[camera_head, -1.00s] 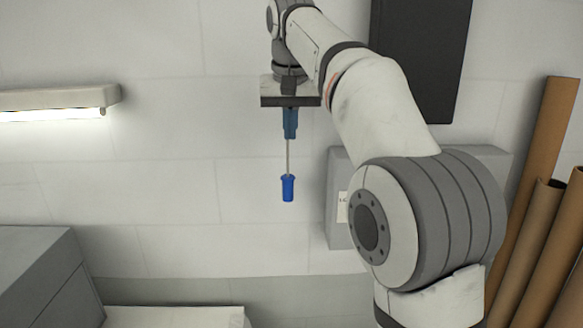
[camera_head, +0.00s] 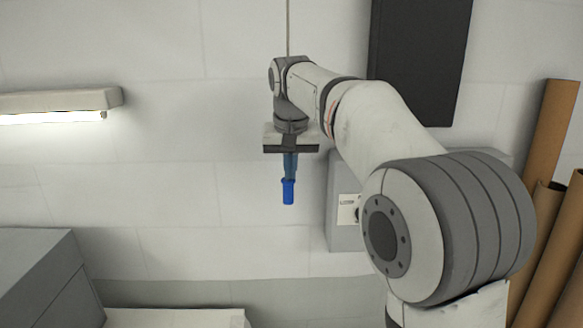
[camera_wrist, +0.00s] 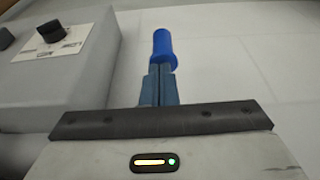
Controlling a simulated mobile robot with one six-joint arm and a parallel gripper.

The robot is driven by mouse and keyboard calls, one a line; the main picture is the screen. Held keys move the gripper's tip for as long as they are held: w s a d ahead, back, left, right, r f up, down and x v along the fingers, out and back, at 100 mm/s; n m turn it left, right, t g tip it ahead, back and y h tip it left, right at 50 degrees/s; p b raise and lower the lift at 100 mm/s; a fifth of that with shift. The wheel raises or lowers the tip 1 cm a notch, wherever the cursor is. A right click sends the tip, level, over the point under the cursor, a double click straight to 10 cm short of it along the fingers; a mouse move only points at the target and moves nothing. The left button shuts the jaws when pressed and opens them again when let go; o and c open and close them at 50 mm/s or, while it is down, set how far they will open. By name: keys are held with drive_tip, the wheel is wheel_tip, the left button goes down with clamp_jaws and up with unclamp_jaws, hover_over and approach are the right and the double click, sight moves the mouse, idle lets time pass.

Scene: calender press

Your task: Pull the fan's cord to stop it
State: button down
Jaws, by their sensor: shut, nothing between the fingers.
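The cord (camera_head: 288,28) hangs down from above the head view, and the fan itself is out of view. Its bright blue pull handle (camera_head: 288,192) hangs upright at the cord's lower end; it also shows in the wrist view (camera_wrist: 162,47). My gripper (camera_head: 290,174) points down with its teal fingers shut, right at the top of the handle. In the wrist view the fingertips (camera_wrist: 161,72) meet the handle's upper rim. The handle sits beyond the tips, not between them. The stretch of cord near the fingers is hidden.
A grey control box (camera_head: 343,235) with a black knob (camera_wrist: 51,31) stands close to the right of the handle in the head view. Brown rolls (camera_head: 553,130) lean at the right. A lit lamp (camera_head: 60,107) is on the left wall. Left of the handle is clear.

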sight(290, 184)
drive_tip(key=shift+f+b, duration=1.5)
drive_tip(key=shift+f, duration=0.9)
drive_tip(key=shift+s, duration=0.1)
drive_tip(key=shift+r, duration=0.1)
drive_tip(key=shift+r+p, duration=0.3)
drive_tip(key=shift+p, duration=0.15)
wheel_tip(290, 184, up, 4)
drive_tip(key=p, duration=0.3)
drive_tip(key=v, duration=0.9)
drive_tip(key=shift+r+b, duration=0.35)
drive_tip(key=shift+r, duration=0.05)
drive_tip(key=shift+s+f, duration=0.1)
drive_tip(key=s+d+f+b, duration=0.2)
drive_tip(key=s+d+f, duration=0.2)
drive_tip(key=s+f, duration=0.5)
drive_tip(key=s+d+f+b, duration=0.2)
drive_tip(key=s+d+f, duration=0.2)
drive_tip(key=s+f, duration=0.4)
drive_tip(key=s+d+f+b, duration=0.3)
drive_tip(key=s+f, duration=0.6)
drive_tip(key=f, duration=0.9)
drive_tip(key=shift+s+d, duration=0.4)
drive_tip(key=shift+d, duration=0.05)
